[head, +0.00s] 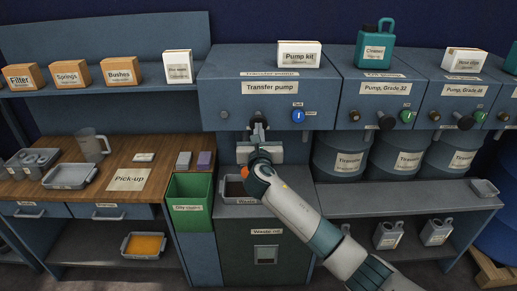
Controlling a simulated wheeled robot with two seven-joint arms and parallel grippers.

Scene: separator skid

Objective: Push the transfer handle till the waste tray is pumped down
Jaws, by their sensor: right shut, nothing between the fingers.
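The transfer pump (235,105) is a blue-grey housing labelled "Transfer pump" in the middle of the head view. A dark handle (258,124) sticks out low on its front. My right gripper (258,140) is shut and empty, just below the handle; I cannot tell whether it touches it. The waste tray (233,187) sits under the pump on the waste cabinet, with dark contents showing. My right wrist and arm hide its right part, so its level is unclear. My left gripper is not in view.
A green bin (190,218) stands left of the waste cabinet (264,265). A wooden bench (120,170) with a jug (92,145) and trays is at the left. Blue drums (340,160) stand behind a shelf at the right. A blue round button (298,115) is right of the handle.

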